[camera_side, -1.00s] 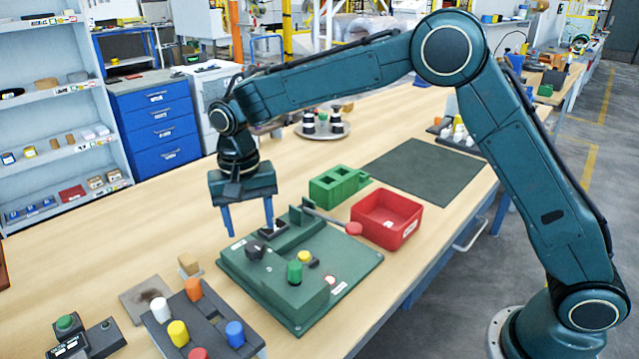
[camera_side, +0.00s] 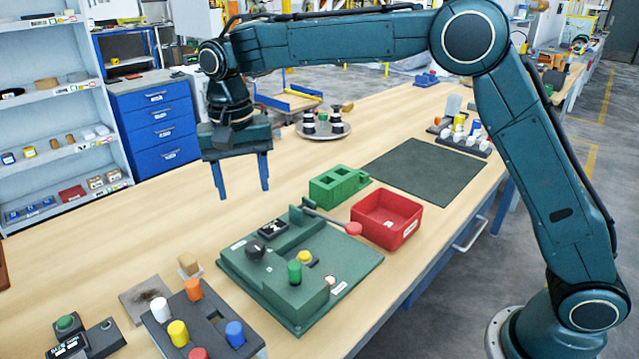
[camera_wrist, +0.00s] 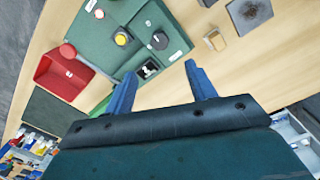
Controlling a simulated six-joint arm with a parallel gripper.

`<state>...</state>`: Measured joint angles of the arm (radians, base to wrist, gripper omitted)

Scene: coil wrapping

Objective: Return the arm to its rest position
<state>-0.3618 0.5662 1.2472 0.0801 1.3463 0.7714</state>
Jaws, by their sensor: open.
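My gripper (camera_side: 244,190) is open and empty, its two blue fingers pointing down in the air above the bench, behind the green winding fixture. In the wrist view my gripper (camera_wrist: 164,90) also shows spread fingers with nothing between them. The green fixture (camera_side: 345,268) lies on the bench with a black knob (camera_side: 255,249), a green peg (camera_side: 295,272), a yellow button (camera_side: 305,257) and a red-tipped lever (camera_side: 353,229). In the wrist view the fixture (camera_wrist: 100,38) lies beyond the fingers.
A red bin (camera_side: 387,219) and a green block (camera_side: 338,184) stand beside the fixture. A dark rack (camera_side: 212,322) of coloured pegs is at the front, next to a button box (camera_side: 70,338). A dark mat (camera_side: 425,171) and a round tray (camera_side: 322,131) are farther back.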

